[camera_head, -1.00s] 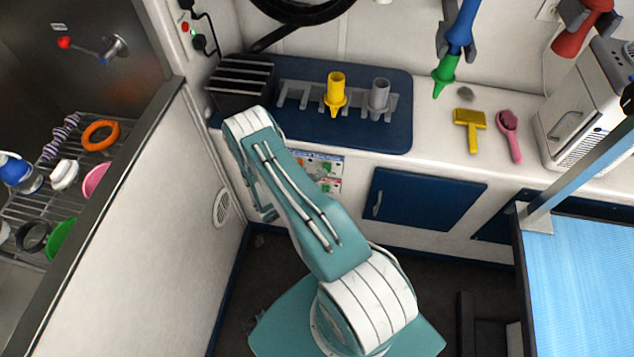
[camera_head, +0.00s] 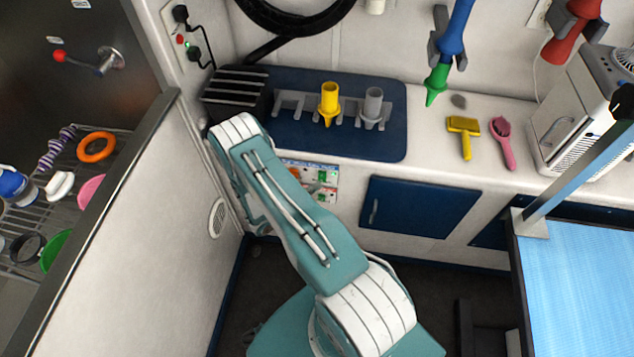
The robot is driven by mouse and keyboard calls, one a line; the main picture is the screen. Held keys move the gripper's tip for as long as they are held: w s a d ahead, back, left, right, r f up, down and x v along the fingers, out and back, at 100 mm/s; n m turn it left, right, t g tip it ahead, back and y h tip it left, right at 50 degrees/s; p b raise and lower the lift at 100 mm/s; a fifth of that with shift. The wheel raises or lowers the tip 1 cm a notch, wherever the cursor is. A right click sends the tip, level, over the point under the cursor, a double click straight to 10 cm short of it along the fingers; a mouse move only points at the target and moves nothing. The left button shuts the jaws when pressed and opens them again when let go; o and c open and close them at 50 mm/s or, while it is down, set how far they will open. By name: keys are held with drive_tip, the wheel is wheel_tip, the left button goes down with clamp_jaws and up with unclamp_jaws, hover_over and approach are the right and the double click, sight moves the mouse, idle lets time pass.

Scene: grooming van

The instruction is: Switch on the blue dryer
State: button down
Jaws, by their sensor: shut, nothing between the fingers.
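The blue dryer (camera_head: 456,28) hangs nozzle down in a grey wall holder above the counter, with a green nozzle (camera_head: 436,84) at its lower end. Its top is cut off by the picture edge. A small panel (camera_head: 325,176) with red and green marks is on the counter's front, partly covered by my arm. I cannot make out the state of its switches. My teal and white arm reaches up and left, then bends down beside the panel. My gripper is hidden behind the arm, so I cannot see whether it touches anything.
A red dryer (camera_head: 572,36) hangs further right. A blue mat (camera_head: 390,145) holds a rack with yellow and grey nozzles. A yellow brush (camera_head: 464,130) and a pink brush (camera_head: 503,140) lie on the counter. A blue grooming table (camera_head: 575,290) stands right; a partition wall (camera_head: 165,230) stands left.

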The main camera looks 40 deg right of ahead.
drive_tip(key=a+r, duration=0.1)
drive_tip(key=a, duration=1)
drive_tip(key=shift+a+r, duration=0.1)
wheel_tip(320, 180, up, 23)
drive_tip(key=s+a+m+g+y, duration=0.25)
drive_tip(key=m+y, duration=0.65)
drive_tip(key=m, duration=0.9)
drive_tip(key=s+a+r+m+t+y, duration=0.4)
drive_tip(key=s+r+m+t, duration=0.1)
drive_tip(key=r+m, duration=0.3)
drive_tip(key=s+a+r+m+t+y, duration=0.4)
drive_tip(key=s+r+m, duration=0.3)
drive_tip(key=r, duration=0.4)
drive_tip(key=shift+a+m+t+y, duration=0.25)
drive_tip(key=shift+m+t+y, duration=0.1)
drive_tip(key=shift+m+y, duration=0.4)
